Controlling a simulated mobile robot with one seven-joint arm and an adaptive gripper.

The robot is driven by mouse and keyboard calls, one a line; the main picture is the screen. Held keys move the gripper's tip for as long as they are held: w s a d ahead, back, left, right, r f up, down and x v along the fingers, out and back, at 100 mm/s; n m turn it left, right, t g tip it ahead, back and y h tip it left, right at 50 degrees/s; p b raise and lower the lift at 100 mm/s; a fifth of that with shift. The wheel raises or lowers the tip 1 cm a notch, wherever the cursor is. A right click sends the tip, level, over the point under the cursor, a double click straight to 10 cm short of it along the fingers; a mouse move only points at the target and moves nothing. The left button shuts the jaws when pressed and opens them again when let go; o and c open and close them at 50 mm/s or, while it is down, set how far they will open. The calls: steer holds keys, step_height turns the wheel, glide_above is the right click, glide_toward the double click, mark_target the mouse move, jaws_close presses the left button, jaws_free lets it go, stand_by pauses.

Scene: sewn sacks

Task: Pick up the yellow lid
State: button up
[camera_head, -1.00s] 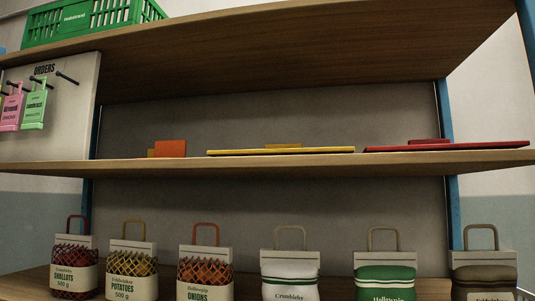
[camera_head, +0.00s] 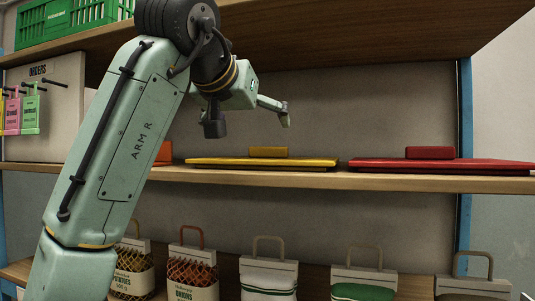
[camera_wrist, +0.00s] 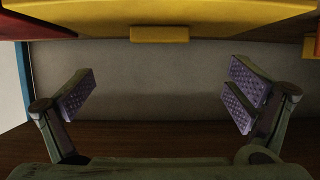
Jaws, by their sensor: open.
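The yellow lid (camera_head: 262,162) lies flat on the middle shelf, with a raised block handle (camera_head: 268,152) on its top. In the wrist view the yellow lid (camera_wrist: 200,10) spans the top edge, and its handle (camera_wrist: 160,34) shows centred below it. My gripper (camera_head: 248,118) is above the shelf, up and a little left of the handle, apart from the lid. In the wrist view my gripper (camera_wrist: 160,95) has its two padded fingers spread wide with nothing between them.
A red lid (camera_head: 440,164) lies to the right on the same shelf (camera_head: 345,180). An orange piece (camera_head: 164,151) is partly hidden behind my arm at left. The upper shelf (camera_head: 330,30) overhangs the space. Several sacks (camera_head: 268,278) stand below.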

mark_target(268, 157)
steer(key=p+x, duration=0.1)
steer(key=x, duration=0.4)
steer(key=shift+w+d, duration=0.15)
steer(key=p+x, duration=0.2)
steer(key=x, duration=0.2)
steer(key=shift+w, duration=0.2)
steer(key=shift+w+d+f+p, duration=0.1)
steer(key=shift+w+f+p, duration=0.2)
steer(key=shift+w, duration=0.05)
steer(key=c, duration=1.4)
